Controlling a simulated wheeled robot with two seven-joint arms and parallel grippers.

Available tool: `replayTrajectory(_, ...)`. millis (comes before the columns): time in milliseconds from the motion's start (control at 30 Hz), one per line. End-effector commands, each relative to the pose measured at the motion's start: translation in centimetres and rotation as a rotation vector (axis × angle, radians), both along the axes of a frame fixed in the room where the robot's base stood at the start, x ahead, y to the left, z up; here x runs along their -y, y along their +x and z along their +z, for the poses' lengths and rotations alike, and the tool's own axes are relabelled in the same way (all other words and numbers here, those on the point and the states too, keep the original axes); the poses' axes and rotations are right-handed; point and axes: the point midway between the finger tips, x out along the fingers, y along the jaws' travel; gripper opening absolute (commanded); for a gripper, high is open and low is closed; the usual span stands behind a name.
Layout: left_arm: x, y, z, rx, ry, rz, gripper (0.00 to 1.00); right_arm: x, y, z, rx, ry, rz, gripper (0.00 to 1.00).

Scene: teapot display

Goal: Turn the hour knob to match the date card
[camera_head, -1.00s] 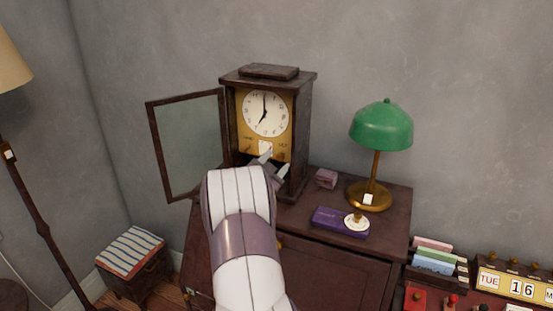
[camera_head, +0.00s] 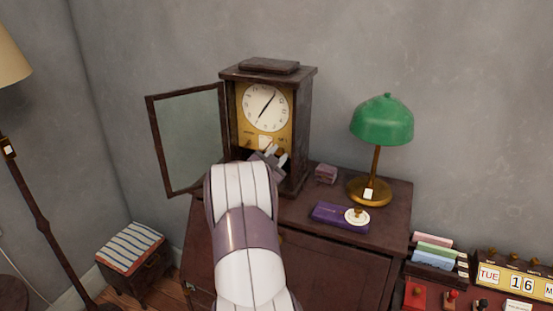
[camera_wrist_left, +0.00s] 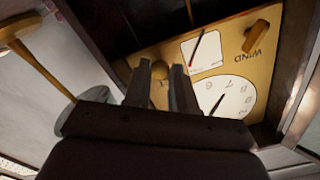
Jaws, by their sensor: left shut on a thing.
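The wooden clock (camera_head: 268,75) stands on the cabinet with its glass door (camera_head: 188,140) swung open to the left. Its white dial (camera_head: 266,106) has one hand toward the upper right and one toward the lower left. Below the dial is a small white plate, seen in the left wrist view (camera_wrist_left: 201,52) with a dark and red pointer. My left gripper (camera_head: 275,158) is at the lower right of the clock face, shut on a brass knob (camera_wrist_left: 160,70). The knob marked WIND (camera_wrist_left: 257,35) is apart from the fingers. My right gripper is out of view.
A green lamp (camera_head: 382,122), a purple box (camera_head: 328,214) and a small mauve box (camera_head: 326,173) stand right of the clock. A calendar (camera_head: 515,283) reading TUE 16 is at the lower right, beside a card rack (camera_head: 437,270). A striped stool (camera_head: 132,246) is at the lower left.

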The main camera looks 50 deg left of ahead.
Motion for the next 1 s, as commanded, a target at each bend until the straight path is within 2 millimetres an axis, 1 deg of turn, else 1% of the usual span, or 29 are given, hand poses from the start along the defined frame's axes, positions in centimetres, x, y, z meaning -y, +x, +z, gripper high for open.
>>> replayTrajectory(33,0.0,0.0,-0.4,-0.008,0.018,0.0,0.0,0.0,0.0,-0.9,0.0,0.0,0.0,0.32)
replayTrajectory(233,0.0,0.0,-0.8,-0.078,0.14,0.001,0.0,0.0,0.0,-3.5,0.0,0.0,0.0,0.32)
replayTrajectory(600,0.0,0.0,-0.9,-0.252,0.441,0.001,0.0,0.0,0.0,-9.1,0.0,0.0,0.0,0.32)
replayTrajectory(1000,0.0,0.0,-0.7,-0.444,0.771,0.001,0.0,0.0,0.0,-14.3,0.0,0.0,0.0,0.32)
